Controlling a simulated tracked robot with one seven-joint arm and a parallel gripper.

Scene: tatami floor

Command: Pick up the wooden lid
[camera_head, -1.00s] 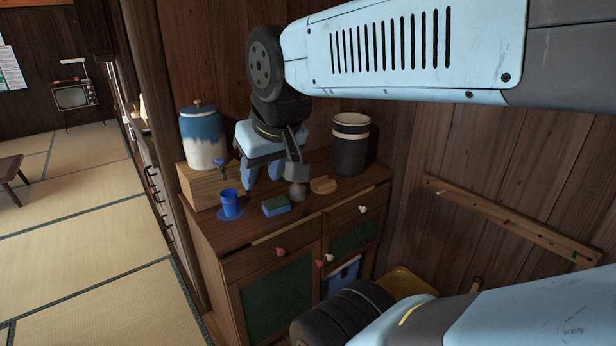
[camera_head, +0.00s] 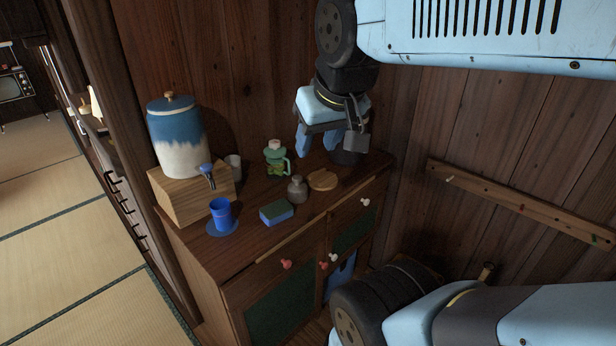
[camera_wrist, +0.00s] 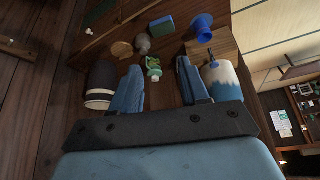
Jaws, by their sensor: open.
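The wooden lid (camera_head: 322,180) is a flat, light-brown disc lying on top of the dark wooden cabinet, right of a small grey bottle. In the wrist view the lid (camera_wrist: 122,49) lies beyond my fingers, up and to the left. My gripper (camera_head: 317,150) is open and empty, above the back of the cabinet, behind and higher than the lid. In the wrist view my gripper (camera_wrist: 158,75) shows two blue fingers spread apart, with nothing between them held. The dark canister is mostly hidden behind my gripper in the head view.
On the cabinet top (camera_head: 250,238) stand a grey bottle (camera_head: 297,190), a green pot (camera_head: 277,160), a sponge (camera_head: 276,212), a blue cup (camera_head: 221,213) and a blue-white dispenser (camera_head: 178,140) on a wooden block. The dark canister (camera_wrist: 101,84) stands left in the wrist view. A peg rail (camera_head: 520,203) is on the right wall.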

